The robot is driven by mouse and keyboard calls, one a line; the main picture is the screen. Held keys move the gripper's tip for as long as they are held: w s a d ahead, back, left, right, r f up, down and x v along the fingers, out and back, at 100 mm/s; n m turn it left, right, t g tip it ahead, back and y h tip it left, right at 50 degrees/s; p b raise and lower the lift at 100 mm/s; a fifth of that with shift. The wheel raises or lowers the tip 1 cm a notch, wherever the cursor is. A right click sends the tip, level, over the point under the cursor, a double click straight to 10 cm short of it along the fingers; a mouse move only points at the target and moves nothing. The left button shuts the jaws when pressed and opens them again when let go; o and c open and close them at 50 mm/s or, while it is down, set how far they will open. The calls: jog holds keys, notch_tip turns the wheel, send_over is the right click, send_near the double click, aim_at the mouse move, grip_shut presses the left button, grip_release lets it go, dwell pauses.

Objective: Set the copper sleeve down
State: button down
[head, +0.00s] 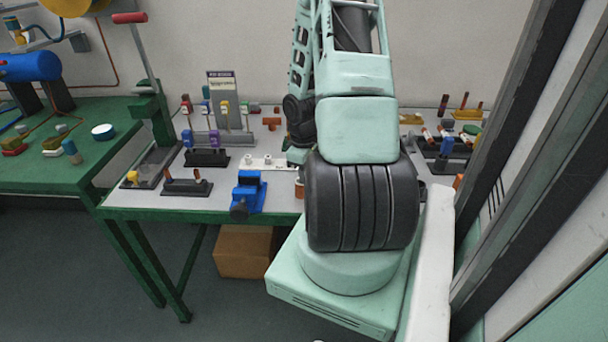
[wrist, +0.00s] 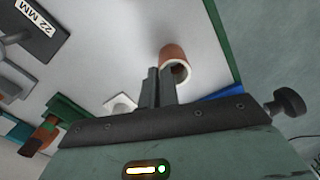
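The copper sleeve (wrist: 172,55) is a short reddish-brown tube at my fingertips in the wrist view, its open end turned towards the camera. My gripper (wrist: 159,72) has its two dark fingers close together, and they overlap the sleeve's lower left side. It looks shut on the sleeve, though the exact contact is hidden. In the head view the sleeve (head: 299,188) shows as a small orange-brown patch near the table's front edge, partly hidden by my arm. Whether its base touches the table is unclear.
The grey table (head: 230,205) has a green front edge. A blue vise (head: 248,192) stands left of the sleeve, and a white fixture with pegs (head: 262,162) lies behind. Dark peg stands (head: 187,187) are further left. A "22 MM" plate (wrist: 42,30) shows in the wrist view.

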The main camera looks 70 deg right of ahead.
jog(key=c, duration=2)
grip_release()
jog(key=shift+f, duration=0.15)
jog(key=o, duration=0.3)
notch_tip(320, 180, up, 12)
jog(key=shift+a+r+p, duration=0.1)
jog(key=shift+r+p, duration=0.1)
jog(key=shift+p, duration=0.85)
jog(key=shift+w, duration=0.1)
